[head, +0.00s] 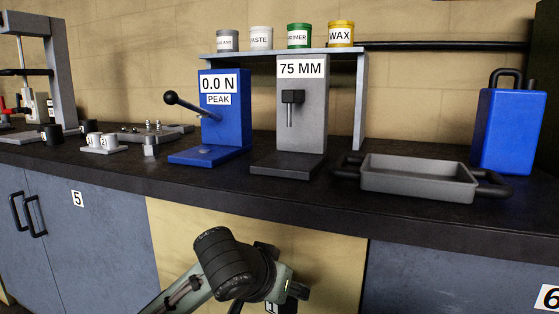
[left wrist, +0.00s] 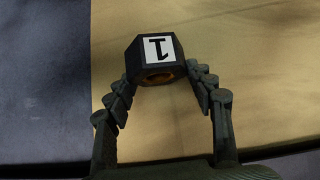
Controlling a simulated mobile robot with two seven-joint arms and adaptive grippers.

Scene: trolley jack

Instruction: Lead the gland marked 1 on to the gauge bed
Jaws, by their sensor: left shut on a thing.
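The gland marked 1 (left wrist: 158,58) is a dark six-sided piece with a white label and a brass-coloured opening. My left gripper (left wrist: 160,82) is shut on it, one finger at each side. In the head view the left gripper (head: 278,300) is low at the bottom, in front of the cabinets and below the worktop; the gland's label (head: 271,308) just shows there. The grey gauge reading 75 MM (head: 302,110) stands on the worktop, its dark flat bed (head: 287,165) bare under a raised black probe. My right gripper is out of view.
A blue force tester (head: 226,110) with a black-knobbed lever stands left of the gauge. A grey tray (head: 418,180) and blue canister (head: 508,125) are at right. A shelf (head: 285,54) with several tins is behind.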

